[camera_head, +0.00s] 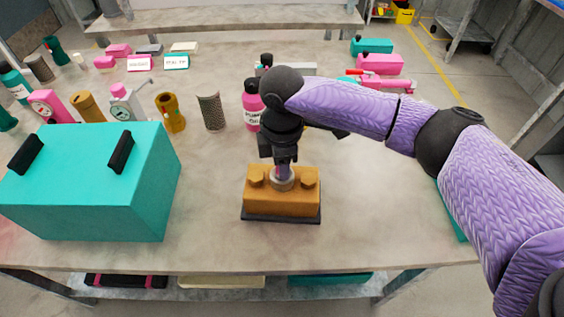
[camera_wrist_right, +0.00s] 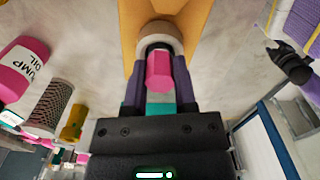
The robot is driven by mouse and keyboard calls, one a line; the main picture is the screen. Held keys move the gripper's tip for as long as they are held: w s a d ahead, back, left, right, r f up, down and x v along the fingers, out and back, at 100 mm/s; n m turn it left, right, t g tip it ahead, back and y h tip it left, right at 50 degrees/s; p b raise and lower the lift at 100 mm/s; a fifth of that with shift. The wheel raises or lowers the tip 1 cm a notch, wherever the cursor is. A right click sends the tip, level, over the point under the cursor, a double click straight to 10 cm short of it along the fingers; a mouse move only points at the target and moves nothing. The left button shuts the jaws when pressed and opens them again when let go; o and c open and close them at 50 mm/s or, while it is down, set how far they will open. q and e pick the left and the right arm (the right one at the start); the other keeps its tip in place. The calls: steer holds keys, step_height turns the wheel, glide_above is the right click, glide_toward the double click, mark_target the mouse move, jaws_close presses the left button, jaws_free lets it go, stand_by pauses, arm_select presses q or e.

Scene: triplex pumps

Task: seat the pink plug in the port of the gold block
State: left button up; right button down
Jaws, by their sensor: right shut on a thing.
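The gold block (camera_head: 282,202) sits on a dark base near the table's front edge, with a bolt head at each side. A round grey port collar (camera_head: 281,183) is in the middle of its top; it also shows in the wrist view (camera_wrist_right: 159,31). My right gripper (camera_head: 284,165) points down over the collar. In the wrist view its fingers (camera_wrist_right: 159,85) are shut on the pink plug (camera_wrist_right: 158,70). The plug's far end meets the collar opening; how deep it sits is hidden. My left gripper (camera_wrist_right: 292,62) seems to show at the wrist view's right, jaws unclear.
A large teal box (camera_head: 85,190) with black handles stands left of the block. A pink oil bottle (camera_head: 252,106), a mesh cylinder (camera_head: 211,111) and a brass fitting (camera_head: 170,112) stand behind. The table between box and block is clear.

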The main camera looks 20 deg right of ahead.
steer(key=shift+c, duration=2)
jaws_free()
step_height(320, 180, up, 12)
steer(key=p, duration=0.4)
